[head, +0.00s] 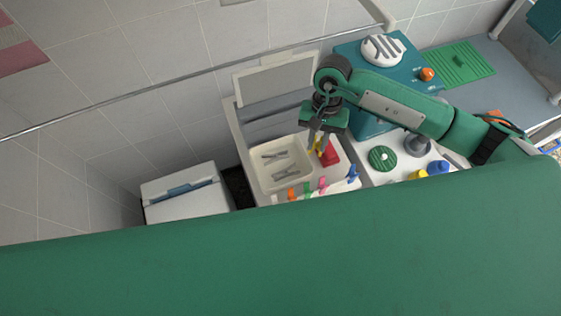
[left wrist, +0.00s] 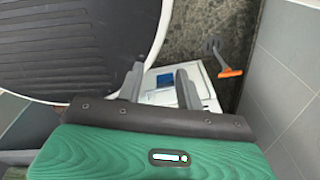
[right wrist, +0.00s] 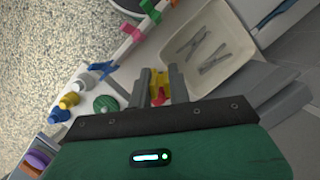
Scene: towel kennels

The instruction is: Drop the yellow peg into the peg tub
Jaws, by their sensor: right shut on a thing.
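My right gripper (head: 317,141) is shut on the yellow peg (head: 321,146), beside the tub's right edge in the head view. The yellow peg also shows between the fingertips in the right wrist view (right wrist: 159,86). The peg tub (head: 301,166) is a cream open tub with grey pegs lying in it. It also shows in the right wrist view (right wrist: 217,36), just beyond the fingers. My left gripper (left wrist: 160,82) is open and empty in the left wrist view. It is out of the head view.
A red block (head: 329,155) stands right of the tub. Orange, green, pink and blue pegs (head: 322,184) sit along the near white strip. A green round lid (head: 383,158) and several bottles stand further right. A white box (head: 186,193) is at left. A raised panel (head: 275,83) stands behind.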

